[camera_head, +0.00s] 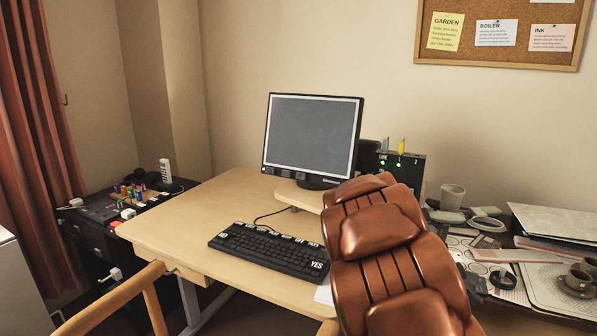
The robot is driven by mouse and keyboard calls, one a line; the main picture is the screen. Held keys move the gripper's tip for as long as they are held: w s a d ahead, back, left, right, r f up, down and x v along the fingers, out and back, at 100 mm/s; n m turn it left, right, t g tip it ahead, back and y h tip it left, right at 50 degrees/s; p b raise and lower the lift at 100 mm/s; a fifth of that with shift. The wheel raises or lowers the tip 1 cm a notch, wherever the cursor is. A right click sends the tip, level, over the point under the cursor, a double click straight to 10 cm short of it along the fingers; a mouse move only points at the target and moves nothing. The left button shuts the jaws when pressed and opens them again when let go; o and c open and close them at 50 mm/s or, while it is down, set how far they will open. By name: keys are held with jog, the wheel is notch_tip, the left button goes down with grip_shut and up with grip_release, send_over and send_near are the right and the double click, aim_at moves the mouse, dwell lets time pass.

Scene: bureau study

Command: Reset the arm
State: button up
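My gripper is not in view, and I see no part that I can be sure is my arm. A large brown, ribbed, padded shape (385,240) rises from the bottom edge, right of centre. It looks like a leather chair back, close to the camera, and hides part of the desk's right side.
A light wooden desk (175,225) holds a monitor (313,138) and a black keyboard (270,250). A wooden rail (110,300) is at lower left. A dark cabinet (95,240) bears small items. Cups (452,197), papers and folders (555,220) crowd the right. The desk's left front is clear.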

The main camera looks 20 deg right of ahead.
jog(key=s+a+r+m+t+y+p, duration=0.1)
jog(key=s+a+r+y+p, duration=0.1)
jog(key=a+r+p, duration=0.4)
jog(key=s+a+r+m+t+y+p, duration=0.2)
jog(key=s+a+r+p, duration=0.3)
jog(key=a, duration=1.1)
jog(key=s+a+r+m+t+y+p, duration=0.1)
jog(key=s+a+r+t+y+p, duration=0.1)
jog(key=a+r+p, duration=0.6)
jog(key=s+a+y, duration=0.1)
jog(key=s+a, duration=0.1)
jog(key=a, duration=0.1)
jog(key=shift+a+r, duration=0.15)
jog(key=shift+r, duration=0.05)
